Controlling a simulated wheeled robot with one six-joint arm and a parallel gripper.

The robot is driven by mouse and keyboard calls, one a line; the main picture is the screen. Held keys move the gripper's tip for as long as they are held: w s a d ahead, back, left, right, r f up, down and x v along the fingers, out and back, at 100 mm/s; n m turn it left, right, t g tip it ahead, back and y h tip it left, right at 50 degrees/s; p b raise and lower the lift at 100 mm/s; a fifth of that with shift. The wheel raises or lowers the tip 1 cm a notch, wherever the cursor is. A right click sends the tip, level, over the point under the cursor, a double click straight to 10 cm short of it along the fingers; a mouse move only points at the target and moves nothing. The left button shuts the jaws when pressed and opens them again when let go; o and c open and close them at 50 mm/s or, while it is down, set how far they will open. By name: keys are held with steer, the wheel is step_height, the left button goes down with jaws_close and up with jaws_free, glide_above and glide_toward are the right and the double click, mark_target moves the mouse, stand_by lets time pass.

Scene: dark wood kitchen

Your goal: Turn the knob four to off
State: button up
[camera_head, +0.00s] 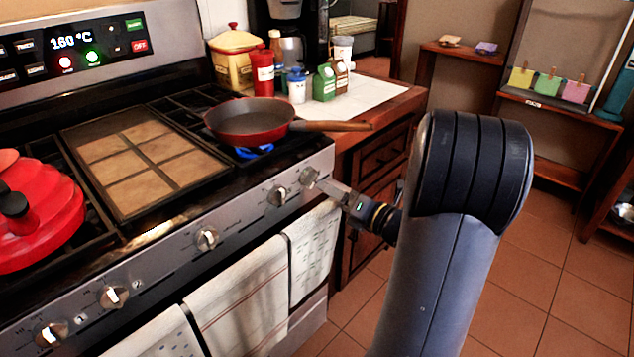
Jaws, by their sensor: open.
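Several silver knobs run along the stove's front panel. The far-right knob (309,176) is at the panel's right end, and another knob (277,196) is just left of it. Further left are a middle knob (207,239) and two more near the lower left. A blue flame (254,151) burns under the red pan (252,122) on the front right burner.
The pan's wooden handle (335,126) sticks out to the right, above my gripper. Towels (240,300) hang below the knobs. A red kettle (40,215) sits at the left. Jars and bottles stand on the counter (385,100). The tiled floor at right is clear.

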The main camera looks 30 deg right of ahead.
mark_target(315, 181)
steer(key=x, duration=0.5)
steer(key=shift+w+a, duration=0.15)
steer(key=shift+w, duration=0.2)
steer(key=c, duration=0.9)
